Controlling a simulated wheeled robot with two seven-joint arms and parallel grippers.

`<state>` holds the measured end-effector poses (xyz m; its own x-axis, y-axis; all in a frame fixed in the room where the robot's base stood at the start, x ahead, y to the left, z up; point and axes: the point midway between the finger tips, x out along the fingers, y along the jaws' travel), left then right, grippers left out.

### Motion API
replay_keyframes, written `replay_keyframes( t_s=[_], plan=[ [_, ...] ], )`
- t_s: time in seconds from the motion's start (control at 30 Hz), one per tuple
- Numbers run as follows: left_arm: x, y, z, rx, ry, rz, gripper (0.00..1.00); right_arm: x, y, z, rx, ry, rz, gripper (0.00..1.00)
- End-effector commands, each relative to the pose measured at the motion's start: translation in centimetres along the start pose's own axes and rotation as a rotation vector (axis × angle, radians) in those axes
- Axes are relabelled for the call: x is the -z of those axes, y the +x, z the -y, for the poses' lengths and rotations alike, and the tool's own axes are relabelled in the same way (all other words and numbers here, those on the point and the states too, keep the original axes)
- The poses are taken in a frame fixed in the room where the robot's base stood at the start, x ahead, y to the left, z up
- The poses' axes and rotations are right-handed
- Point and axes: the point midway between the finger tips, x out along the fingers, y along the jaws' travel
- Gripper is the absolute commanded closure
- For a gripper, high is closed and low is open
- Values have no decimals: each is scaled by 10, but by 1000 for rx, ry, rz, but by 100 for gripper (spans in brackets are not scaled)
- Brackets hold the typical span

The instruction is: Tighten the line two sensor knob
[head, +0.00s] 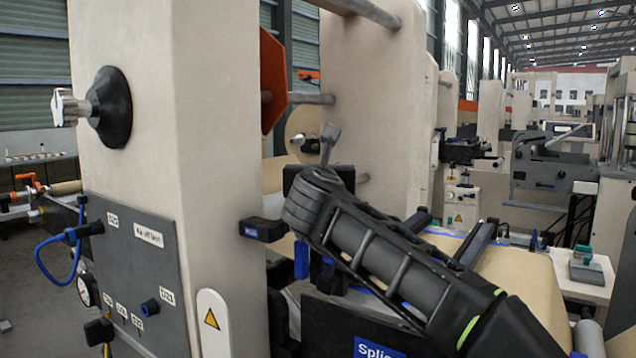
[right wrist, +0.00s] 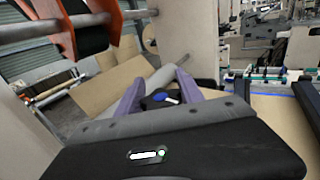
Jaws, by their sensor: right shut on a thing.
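In the right wrist view, a dark knob (right wrist: 158,103) with a blue mark on top sits between the two purple fingers of my right gripper (right wrist: 158,92). The gripper is shut on it. In the head view, my right arm comes in from the lower right and its hand (head: 315,205) is beside the pale machine column. The hand hides the fingertips and the knob there. A black block (head: 262,230) with a small blue label sticks out from the column just left of the hand. My left gripper is in neither view.
A pale column (head: 215,130) with a grey control panel (head: 130,270), gauge and blue hose stands at left. An orange plate (head: 272,80) and metal bars are above the hand. Brown kraft web (head: 505,275) runs at right. A blue-labelled black panel (head: 380,347) is below the arm.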

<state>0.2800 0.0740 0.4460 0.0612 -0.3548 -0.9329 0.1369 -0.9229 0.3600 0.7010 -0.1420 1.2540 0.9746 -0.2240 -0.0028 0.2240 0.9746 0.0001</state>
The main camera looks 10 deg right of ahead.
Motion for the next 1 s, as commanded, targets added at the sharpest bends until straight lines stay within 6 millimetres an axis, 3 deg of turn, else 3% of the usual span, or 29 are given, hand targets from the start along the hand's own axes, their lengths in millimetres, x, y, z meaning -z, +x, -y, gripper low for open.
replay_keyframes(
  t_s=[0.5, 1.0],
  plan=[
    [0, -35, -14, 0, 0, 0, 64, -7, -2, 10, 368, 2, 6, 96],
    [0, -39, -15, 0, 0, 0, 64, -7, -4, 12, 424, 4, 12, 96]
  ],
)
